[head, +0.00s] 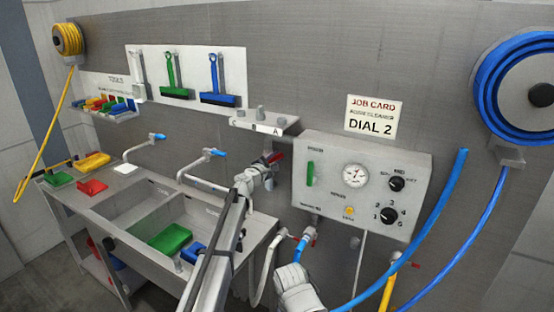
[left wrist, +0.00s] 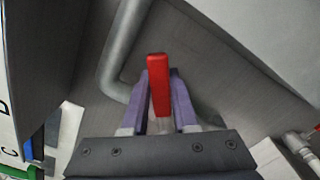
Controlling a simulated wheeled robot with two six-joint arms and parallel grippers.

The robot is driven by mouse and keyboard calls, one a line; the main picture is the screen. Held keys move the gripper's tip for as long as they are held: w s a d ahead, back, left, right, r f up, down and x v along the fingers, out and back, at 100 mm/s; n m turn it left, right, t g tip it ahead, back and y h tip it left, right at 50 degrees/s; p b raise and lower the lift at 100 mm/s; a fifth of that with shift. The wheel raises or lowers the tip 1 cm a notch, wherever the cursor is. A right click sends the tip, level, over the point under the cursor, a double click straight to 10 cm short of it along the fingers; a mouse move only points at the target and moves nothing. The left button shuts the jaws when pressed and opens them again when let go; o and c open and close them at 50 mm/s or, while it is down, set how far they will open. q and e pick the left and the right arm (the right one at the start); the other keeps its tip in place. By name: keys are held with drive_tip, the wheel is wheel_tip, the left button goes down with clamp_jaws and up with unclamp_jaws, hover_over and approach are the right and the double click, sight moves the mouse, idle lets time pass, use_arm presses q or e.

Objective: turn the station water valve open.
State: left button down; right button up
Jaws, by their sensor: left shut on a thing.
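The red valve lever (head: 277,157) is on the wall pipe left of the control box. In the left wrist view the red lever (left wrist: 158,82) stands between the two purple fingers, with a grey bent pipe (left wrist: 118,70) behind it. My left gripper (head: 268,168) is shut on this lever. In the head view the gripper hides most of the valve body. A pale grey part of my right arm (head: 295,285) shows at the bottom, close below a blue hose fitting (head: 301,246); its fingers cannot be made out.
The control box (head: 330,220) with gauge and dials is just right of my left gripper. A small shelf (head: 265,124) is above it. The sink bench (head: 130,222) is at left. A blue hose (head: 420,235) hangs at right. A job card (head: 373,117) reads DIAL 2.

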idle(0.3)
use_arm(q)
drive_tip(key=c, duration=0.7)
unclamp_jaws()
drive_tip(key=v, duration=0.8)
